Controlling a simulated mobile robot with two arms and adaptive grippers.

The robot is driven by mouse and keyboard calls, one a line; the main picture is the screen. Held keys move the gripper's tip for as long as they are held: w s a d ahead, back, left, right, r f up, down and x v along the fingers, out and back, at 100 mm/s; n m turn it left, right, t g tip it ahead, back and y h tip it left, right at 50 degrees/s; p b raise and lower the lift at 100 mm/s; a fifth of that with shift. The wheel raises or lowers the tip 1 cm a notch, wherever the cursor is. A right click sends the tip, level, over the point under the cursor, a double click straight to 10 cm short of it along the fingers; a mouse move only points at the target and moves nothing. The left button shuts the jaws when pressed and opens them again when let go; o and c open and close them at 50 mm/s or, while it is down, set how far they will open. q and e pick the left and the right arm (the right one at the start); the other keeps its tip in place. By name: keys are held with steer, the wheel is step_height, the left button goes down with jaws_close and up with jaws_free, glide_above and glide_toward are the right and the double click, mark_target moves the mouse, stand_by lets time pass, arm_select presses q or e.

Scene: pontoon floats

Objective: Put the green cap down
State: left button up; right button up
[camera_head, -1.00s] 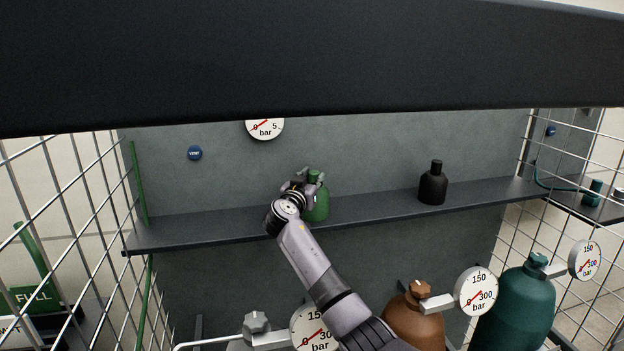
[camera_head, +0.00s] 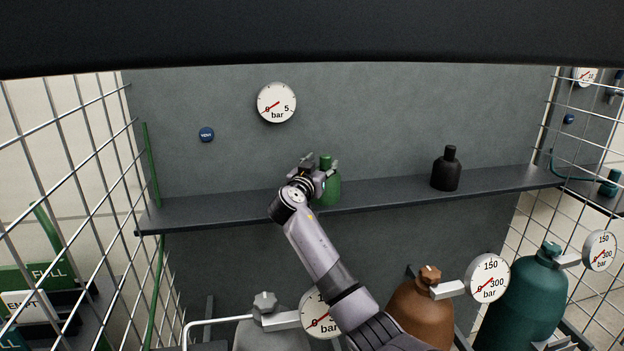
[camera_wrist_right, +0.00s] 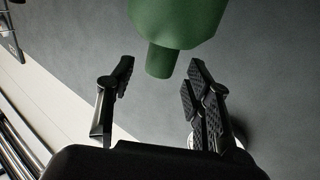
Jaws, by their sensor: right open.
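The green cap (camera_head: 331,190) stands upright on the grey shelf (camera_head: 390,193), below the round bar gauge. My right gripper (camera_head: 321,166) is at the cap's upper left side in the head view and partly covers it. In the right wrist view the cap (camera_wrist_right: 176,22) shows with its narrow neck between and just beyond the open fingertips (camera_wrist_right: 158,72). The fingers are spread apart, with a gap on each side of the neck. My left gripper is not in view.
A black cap-shaped bottle (camera_head: 446,170) stands on the shelf to the right. The bar gauge (camera_head: 276,103) is on the wall above. Brown (camera_head: 419,312) and teal (camera_head: 522,300) cylinders with gauges stand in front. Wire mesh (camera_head: 75,190) closes the left side. The shelf between cap and bottle is clear.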

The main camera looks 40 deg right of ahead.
steer(key=b+v, duration=0.2)
steer(key=v, duration=0.7)
steer(key=shift+a+b, duration=0.25)
steer(key=shift+b, duration=0.1)
